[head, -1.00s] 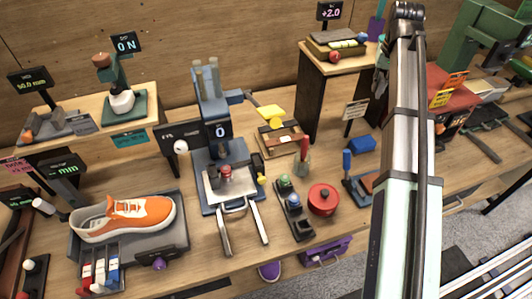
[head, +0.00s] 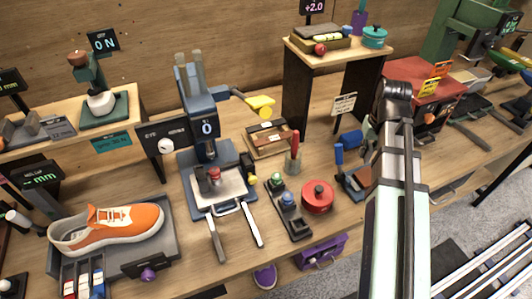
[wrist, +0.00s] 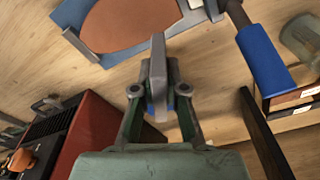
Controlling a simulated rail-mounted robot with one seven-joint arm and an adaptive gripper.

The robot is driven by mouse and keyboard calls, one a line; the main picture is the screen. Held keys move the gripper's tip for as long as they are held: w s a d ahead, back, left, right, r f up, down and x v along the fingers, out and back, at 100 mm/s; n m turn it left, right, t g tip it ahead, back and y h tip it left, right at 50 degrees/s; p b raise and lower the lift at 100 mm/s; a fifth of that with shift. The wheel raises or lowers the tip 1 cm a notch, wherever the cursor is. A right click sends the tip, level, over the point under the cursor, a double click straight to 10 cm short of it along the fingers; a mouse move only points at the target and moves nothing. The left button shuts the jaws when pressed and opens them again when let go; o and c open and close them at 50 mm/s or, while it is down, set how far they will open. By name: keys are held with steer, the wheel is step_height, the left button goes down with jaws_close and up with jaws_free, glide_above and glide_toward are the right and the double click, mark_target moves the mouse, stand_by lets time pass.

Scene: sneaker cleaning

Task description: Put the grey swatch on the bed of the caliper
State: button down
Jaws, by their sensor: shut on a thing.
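In the wrist view my gripper (wrist: 160,96) is shut on a thin grey piece (wrist: 158,52), which looks like the grey swatch seen nearly edge-on. It is held above the bench, in front of a blue-grey frame with a brown plate. In the head view my arm hides most of the gripper, and the swatch cannot be made out. A grey device (head: 22,131) on the left shelf may be the caliper; it is partly cut off by the picture's left edge, and I cannot be sure of its bed.
A blue-grey press (head: 203,130), a red pot (head: 317,196) and an orange sneaker (head: 110,226) stand on the bench left of my arm. A blue handle (wrist: 265,60) and a red machine (wrist: 75,140) are near the gripper. A tall side shelf (head: 335,52) stands behind.

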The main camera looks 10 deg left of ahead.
steer(key=shift+s+a+f, duration=0.1)
steer(key=shift+s+a, duration=0.05)
steer(key=shift+s, duration=0.25)
steer(key=shift+w+a+n, duration=0.2)
steer(key=shift+w+n, duration=0.05)
steer(key=shift+n, duration=0.05)
steer(key=p, duration=0.4)
glide_above(312, 149)
steer(key=shift+s+a+f, duration=0.1)
steer(key=shift+f, duration=0.6)
steer(key=shift+f+p, duration=0.55)
steer(key=shift+f, duration=2.25)
steer(key=shift+f, duration=0.1)
steer(key=c, duration=1.6)
jaws_free()
steer(key=o, duration=0.4)
